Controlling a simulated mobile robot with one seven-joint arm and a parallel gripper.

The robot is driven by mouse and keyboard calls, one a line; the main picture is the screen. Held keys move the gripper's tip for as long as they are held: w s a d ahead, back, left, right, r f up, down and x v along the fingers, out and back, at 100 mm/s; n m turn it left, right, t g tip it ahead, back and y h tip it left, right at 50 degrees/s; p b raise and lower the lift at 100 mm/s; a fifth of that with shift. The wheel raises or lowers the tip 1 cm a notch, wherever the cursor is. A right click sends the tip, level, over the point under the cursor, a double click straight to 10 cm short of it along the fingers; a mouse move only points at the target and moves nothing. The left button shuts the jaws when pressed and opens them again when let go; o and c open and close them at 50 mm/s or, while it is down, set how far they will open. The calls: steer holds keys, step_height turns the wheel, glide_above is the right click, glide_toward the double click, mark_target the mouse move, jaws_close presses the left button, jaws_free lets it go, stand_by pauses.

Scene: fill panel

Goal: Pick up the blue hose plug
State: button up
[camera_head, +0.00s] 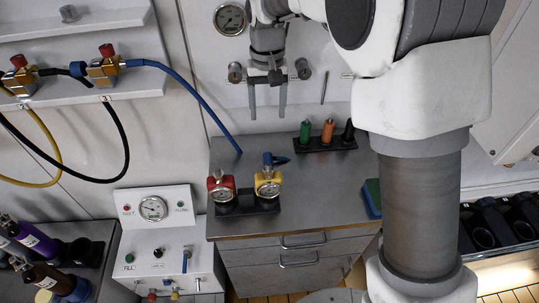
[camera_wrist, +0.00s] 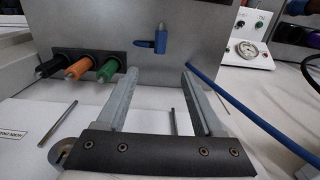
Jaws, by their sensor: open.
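The blue plug (camera_head: 268,158) lies on the grey bench top, behind the yellow gauge unit. In the wrist view a small blue plug (camera_wrist: 160,40) with a side piece shows beyond my fingers. A blue hose (camera_head: 196,95) runs from the wall fitting down to the bench; it also shows in the wrist view (camera_wrist: 245,108). My gripper (camera_head: 268,112) points down above the back of the bench, apart from the plug. Its fingers (camera_wrist: 157,85) are open and nothing is between them.
Green, orange and black tools stand in a black holder (camera_head: 312,144) right of the plug. A wall shelf (camera_head: 75,94) with brass valves is left. A gauge panel (camera_head: 153,208) stands front left.

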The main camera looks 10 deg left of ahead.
glide_above(268, 158)
steer(key=f, duration=1.1)
steer(key=shift+w+f, duration=0.2)
steer(key=shift+s+f, duration=0.15)
steer(key=shift+f, duration=2.5)
jaws_close()
